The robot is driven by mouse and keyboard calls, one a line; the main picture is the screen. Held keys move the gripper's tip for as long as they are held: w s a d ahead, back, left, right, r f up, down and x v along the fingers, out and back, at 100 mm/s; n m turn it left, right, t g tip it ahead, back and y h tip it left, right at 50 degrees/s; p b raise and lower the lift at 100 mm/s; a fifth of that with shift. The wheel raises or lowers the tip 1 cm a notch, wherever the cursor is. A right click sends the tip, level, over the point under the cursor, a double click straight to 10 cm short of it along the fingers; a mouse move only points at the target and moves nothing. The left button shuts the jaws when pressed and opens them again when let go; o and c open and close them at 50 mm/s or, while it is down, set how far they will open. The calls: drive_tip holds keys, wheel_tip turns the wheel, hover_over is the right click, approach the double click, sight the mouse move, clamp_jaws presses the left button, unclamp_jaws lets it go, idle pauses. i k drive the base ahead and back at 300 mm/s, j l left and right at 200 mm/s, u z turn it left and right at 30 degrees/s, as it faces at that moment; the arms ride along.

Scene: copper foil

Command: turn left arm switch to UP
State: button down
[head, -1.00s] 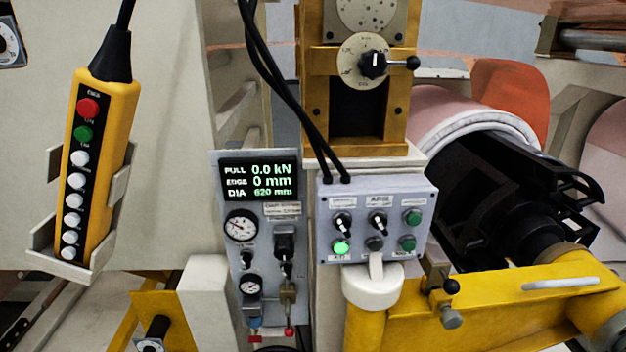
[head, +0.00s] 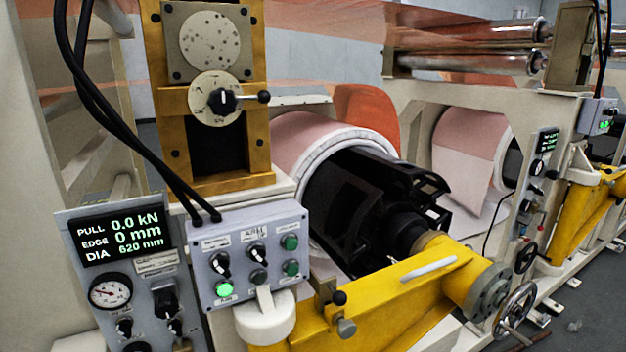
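A grey switch box (head: 248,255) stands left of centre on a white post above a yellow arm (head: 380,300). It carries two black rotary switches in its upper row, a left one (head: 219,263) and a middle one (head: 256,252) under a label that seems to read "ARMS". A green-lit button (head: 224,289) is at its lower left, a dark knob is beside it, and two green buttons are on its right. The small lettering is too blurred to read. A second, similar box (head: 597,117) shows far off at the right edge. My gripper is not in view.
A gauge panel (head: 125,275) with a lit display stands left of the box. Black cables (head: 130,130) drop to the box top. A copper-coloured roll (head: 330,135) on a black shaft is behind. A handwheel (head: 515,310) stands at lower right, with grey floor beyond.

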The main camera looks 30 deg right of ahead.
sight(257, 253)
drive_tip(key=l+u, duration=0.2)
drive_tip(key=l, duration=0.35)
drive_tip(key=l+u, duration=0.2)
drive_tip(key=l, duration=0.35)
drive_tip(key=l+u, duration=0.2)
drive_tip(key=l, duration=0.35)
drive_tip(key=k+l+u, duration=0.2)
drive_tip(key=l, duration=0.3)
drive_tip(key=k+l+u, duration=0.2)
drive_tip(key=l, duration=0.3)
drive_tip(key=i+l, duration=0.05)
drive_tip(key=i, duration=0.05)
